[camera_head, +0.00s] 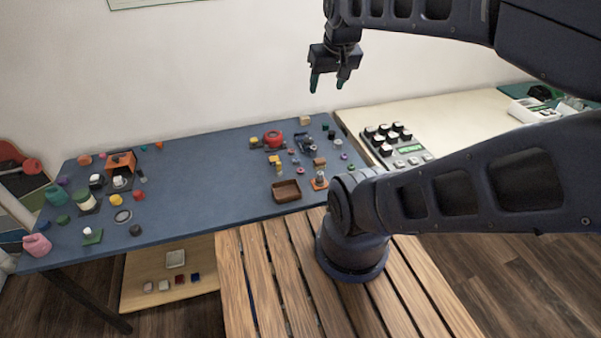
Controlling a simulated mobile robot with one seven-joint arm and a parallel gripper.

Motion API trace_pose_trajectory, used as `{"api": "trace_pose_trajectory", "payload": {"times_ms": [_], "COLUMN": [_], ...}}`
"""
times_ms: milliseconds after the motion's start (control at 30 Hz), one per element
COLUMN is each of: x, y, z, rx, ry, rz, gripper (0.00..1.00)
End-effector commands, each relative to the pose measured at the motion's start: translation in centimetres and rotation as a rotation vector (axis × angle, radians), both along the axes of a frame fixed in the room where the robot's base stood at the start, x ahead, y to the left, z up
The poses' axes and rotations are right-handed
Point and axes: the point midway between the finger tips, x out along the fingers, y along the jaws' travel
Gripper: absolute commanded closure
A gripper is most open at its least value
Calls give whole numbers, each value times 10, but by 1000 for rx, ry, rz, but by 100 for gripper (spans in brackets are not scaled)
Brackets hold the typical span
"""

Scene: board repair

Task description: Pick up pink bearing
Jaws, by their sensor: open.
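My gripper (327,86) hangs in the air above the back of the blue table, pointing down, its two dark green-tipped fingers apart and empty. Small round parts lie below it on the right part of the table. A larger pink object (37,244) sits at the table's front left corner. The parts are too small to tell which one is the pink bearing. My gripper touches none of them.
The blue table (205,170) is bare in its middle. A brown tray (286,198) stands near its front edge. An orange device (121,163) and several jars stand at left. A pale bench (420,115) with a keypad device (388,133) adjoins at right. A slatted wooden surface (262,285) is in front.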

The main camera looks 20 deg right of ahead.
Motion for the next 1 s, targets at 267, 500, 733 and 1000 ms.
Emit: {"api": "trace_pose_trajectory", "payload": {"times_ms": [267, 500, 733, 1000], "x": [8, 44, 79, 115], "y": [1, 5, 14, 27], "z": [-5, -29, -62, -109], "rx": [28, 140, 219, 254], "ry": [19, 108, 207, 307], "rz": [-30, -196, -399, -654], "gripper": [45, 45, 45, 45]}}
